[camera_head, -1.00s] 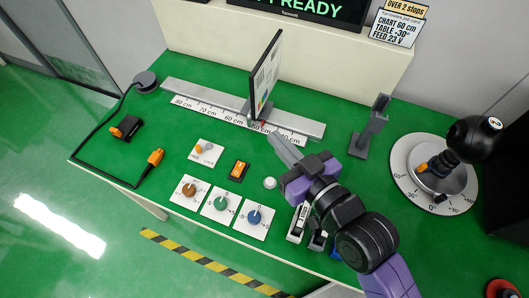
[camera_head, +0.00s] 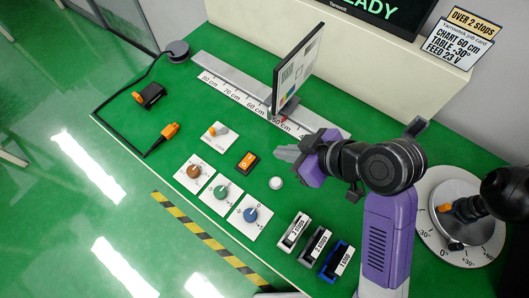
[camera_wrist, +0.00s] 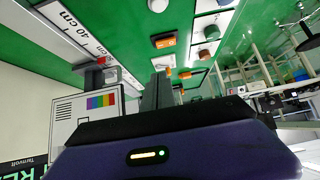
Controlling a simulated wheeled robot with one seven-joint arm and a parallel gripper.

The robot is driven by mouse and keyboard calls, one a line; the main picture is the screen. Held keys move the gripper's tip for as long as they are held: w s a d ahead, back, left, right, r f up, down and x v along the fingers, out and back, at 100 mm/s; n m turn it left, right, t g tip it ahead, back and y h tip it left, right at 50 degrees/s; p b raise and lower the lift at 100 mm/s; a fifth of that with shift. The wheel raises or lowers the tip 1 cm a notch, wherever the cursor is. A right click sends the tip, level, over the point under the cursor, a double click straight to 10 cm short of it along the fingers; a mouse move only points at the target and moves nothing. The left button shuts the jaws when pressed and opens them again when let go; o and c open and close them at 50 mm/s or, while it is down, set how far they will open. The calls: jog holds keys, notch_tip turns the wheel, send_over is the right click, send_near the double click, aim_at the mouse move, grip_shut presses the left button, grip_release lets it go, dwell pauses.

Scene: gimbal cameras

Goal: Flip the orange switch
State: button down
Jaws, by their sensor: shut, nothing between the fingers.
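The orange switch (camera_head: 249,162), a rocker in a dark frame, sits on the green bench top. In the wrist view the orange switch (camera_wrist: 164,40) shows beyond my fingers. My gripper (camera_head: 282,153) is shut and empty, with its fingertips pointing left. In the head view they are to the right of the switch and apart from it. In the wrist view my gripper's fingers (camera_wrist: 160,92) rise from the purple body, below the switch in the picture.
A plate with an orange-tipped knob (camera_head: 215,133) lies up-left of the switch. Brown (camera_head: 194,172), green (camera_head: 221,192) and blue (camera_head: 250,214) knobs lie below it. A white button (camera_head: 276,183) is close by. A chart panel (camera_head: 298,70) stands on the ruler rail (camera_head: 232,88).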

dwell(0.3)
send_over(254, 156)
jog(key=s+d, duration=0.2)
notch_tip(254, 156, down, 6)
jog(key=shift+d+f, duration=0.15)
jog(key=shift+f, duration=0.05)
jog(key=f, duration=0.3)
jog(key=shift+w+a+f+p, duration=0.2)
jog(key=shift+a+p, duration=0.05)
jog(key=shift+p, duration=0.1)
jog(key=shift+f, duration=0.7)
jog(key=shift+w+d+f+g, duration=0.15)
jog(key=shift+w+f+g, duration=0.15)
jog(key=shift+f, duration=0.1)
jog(key=shift+s+r, duration=0.1)
jog(key=shift+s, duration=0.05)
jog(key=shift+r, duration=0.1)
jog(key=shift+r+p, duration=0.7)
jog(key=shift+p, duration=0.05)
